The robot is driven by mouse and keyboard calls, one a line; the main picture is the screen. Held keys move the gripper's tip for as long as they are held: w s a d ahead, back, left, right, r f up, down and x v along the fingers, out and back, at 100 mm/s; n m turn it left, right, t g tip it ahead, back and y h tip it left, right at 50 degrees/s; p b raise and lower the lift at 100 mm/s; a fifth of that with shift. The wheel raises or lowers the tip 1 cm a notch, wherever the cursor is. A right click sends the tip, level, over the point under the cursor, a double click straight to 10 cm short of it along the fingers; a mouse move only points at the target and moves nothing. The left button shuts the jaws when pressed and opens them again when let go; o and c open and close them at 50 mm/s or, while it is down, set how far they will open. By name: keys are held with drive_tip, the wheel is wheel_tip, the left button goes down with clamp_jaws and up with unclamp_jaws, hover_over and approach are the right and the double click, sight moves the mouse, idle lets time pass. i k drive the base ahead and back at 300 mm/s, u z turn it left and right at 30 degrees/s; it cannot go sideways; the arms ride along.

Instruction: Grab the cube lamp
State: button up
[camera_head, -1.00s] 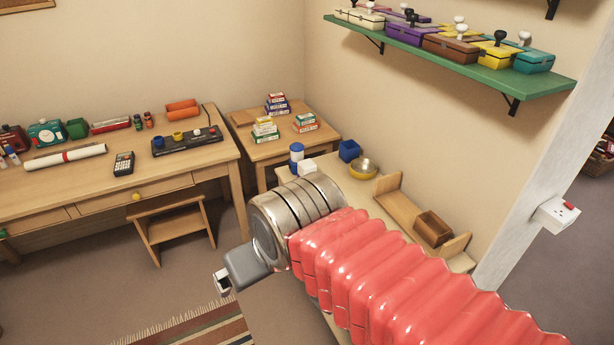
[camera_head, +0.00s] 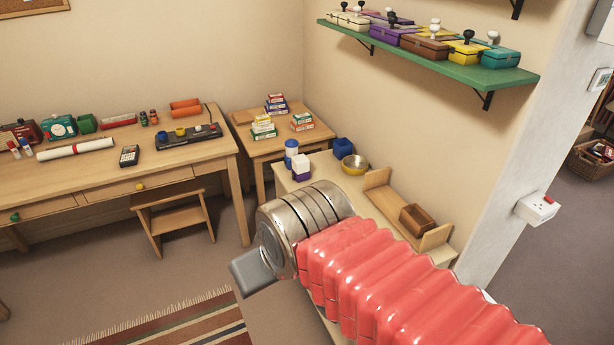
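What looks like the cube lamp, a white cube on a purple base (camera_head: 301,166), stands on the low wooden cabinet against the right wall. It is upright beside a blue-and-white cylinder (camera_head: 291,152). My arm's metal wrist and red sleeve cross in front of the cabinet, below and right of the lamp. The grey end of my gripper (camera_head: 251,272) points down and left, in front of the cabinet and apart from the lamp. Its fingertips are not clearly visible, so its opening cannot be told.
A blue cube (camera_head: 343,146), a brass bowl (camera_head: 355,164) and a wooden rack holding a brown box (camera_head: 417,220) share the cabinet top (camera_head: 322,159). A green shelf (camera_head: 440,66) with coloured boxes hangs above. A desk (camera_head: 105,181) and stool (camera_head: 170,213) stand left.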

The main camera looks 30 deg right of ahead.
sight(301, 164)
drive_tip(key=k, duration=0.3)
drive_tip(key=u, duration=0.35)
drive_tip(key=i, duration=2.1)
drive_tip(key=z, duration=0.65)
drive_tip(key=i, duration=0.5)
drive_tip(key=z, duration=0.75)
drive_tip(key=i, duration=0.4)
drive_tip(key=z, duration=0.25)
